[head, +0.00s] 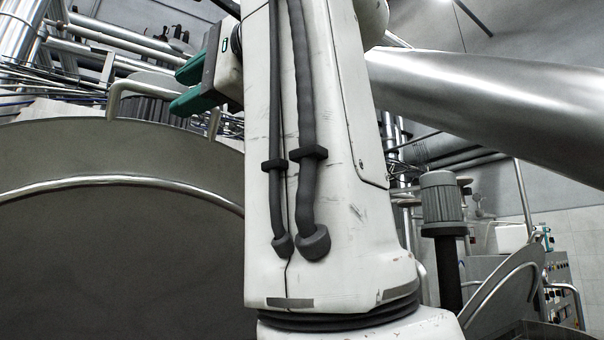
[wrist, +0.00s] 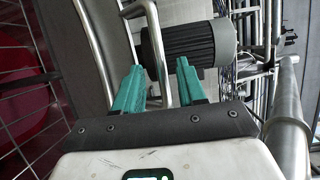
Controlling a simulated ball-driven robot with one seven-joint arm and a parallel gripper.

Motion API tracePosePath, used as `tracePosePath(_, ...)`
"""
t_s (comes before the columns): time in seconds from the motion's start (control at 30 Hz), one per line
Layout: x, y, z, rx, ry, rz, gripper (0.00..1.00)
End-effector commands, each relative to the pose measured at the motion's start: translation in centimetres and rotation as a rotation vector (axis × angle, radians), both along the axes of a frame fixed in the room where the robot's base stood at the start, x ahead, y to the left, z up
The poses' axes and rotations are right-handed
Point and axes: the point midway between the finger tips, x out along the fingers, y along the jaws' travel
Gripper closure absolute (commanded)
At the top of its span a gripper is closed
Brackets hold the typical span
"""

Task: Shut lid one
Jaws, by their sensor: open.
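A large round grey lid (head: 110,255) fills the lower left of the head view, raised with its broad face showing; I see no label naming it lid one. A bent steel handle (head: 140,86) stands on its top edge. My gripper (head: 178,88) is open, its two green fingers at the right part of this handle. In the wrist view the handle's bar (wrist: 157,50) runs between the green fingers of my gripper (wrist: 158,72), with gaps on both sides. I cannot tell whether either finger touches it.
A second, smaller raised lid (head: 508,290) stands at the lower right, near a grey motor (head: 442,200) and a control panel (head: 560,285). A thick steel pipe (head: 490,100) crosses the upper right. A dark ribbed motor (wrist: 190,42) lies beyond my fingers in the wrist view.

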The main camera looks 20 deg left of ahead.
Motion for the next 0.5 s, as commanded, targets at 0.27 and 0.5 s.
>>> tracePosePath(0.27,1.1,3.2,0.0,0.0,0.0,-0.001,0.6)
tracePosePath(0.5,1.3,3.8,-0.2,0.001,0.0,-0.001,0.6)
